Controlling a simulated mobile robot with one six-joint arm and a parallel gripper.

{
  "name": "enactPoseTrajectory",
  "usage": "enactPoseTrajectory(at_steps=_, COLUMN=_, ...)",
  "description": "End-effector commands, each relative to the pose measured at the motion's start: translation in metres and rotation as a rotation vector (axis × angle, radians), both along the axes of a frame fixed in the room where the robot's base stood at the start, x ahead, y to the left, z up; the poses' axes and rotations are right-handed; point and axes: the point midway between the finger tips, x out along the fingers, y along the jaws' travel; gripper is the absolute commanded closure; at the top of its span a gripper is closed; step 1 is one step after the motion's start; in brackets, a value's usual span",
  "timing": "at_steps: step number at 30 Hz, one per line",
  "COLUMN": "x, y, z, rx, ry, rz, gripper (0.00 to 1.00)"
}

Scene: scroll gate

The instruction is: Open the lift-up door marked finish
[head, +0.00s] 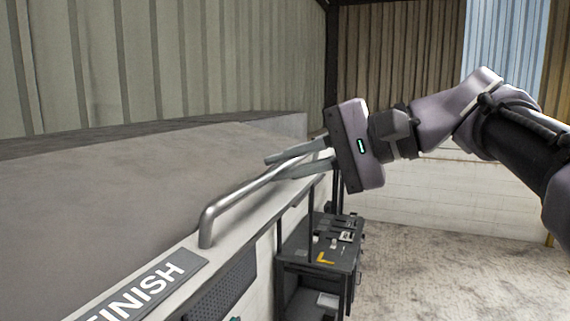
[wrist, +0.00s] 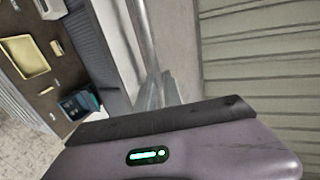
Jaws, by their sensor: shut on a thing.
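The FINISH sign (head: 148,292) is a grey plate with white letters, partly cut off at the lower left of the head view. It sits on a pale door panel (head: 187,252). A silver bar handle (head: 240,196) runs along this panel beyond the sign. My gripper (head: 270,167) is shut on the far part of the handle, reaching in from the right. In the wrist view the handle (wrist: 145,45) runs down to my gripper's fingers (wrist: 160,90). The handle's far end is partly hidden by the gripper.
A broad grey slab (head: 120,180) lies beside the panel, with a ribbed wall (head: 150,60) behind. Below right stands a dark workbench (head: 320,255) with small items. Open concrete floor (head: 430,285) lies to the right.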

Motion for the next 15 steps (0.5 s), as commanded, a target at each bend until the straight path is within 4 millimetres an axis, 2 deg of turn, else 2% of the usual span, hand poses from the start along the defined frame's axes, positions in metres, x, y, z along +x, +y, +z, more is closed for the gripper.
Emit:
enactPoseTrajectory(at_steps=2, x=0.0002, y=0.0, z=-0.0006, rx=-0.001, ry=0.0, rz=0.0, gripper=1.0)
enactPoseTrajectory(at_steps=3, x=0.0002, y=0.0, z=-0.0006, rx=-0.001, ry=0.0, rz=0.0, gripper=0.81)
enactPoseTrajectory(at_steps=5, x=0.0002, y=0.0, z=-0.0006, rx=0.0, ry=0.0, rz=0.0, gripper=0.7)
enactPoseTrajectory(at_steps=6, x=0.0002, y=0.0, z=-0.0006, rx=-0.001, ry=0.0, rz=0.0, gripper=0.67)
enactPoseTrajectory(at_steps=15, x=0.0003, y=0.0, z=-0.0006, rx=0.0, ry=0.0, rz=0.0, gripper=0.67)
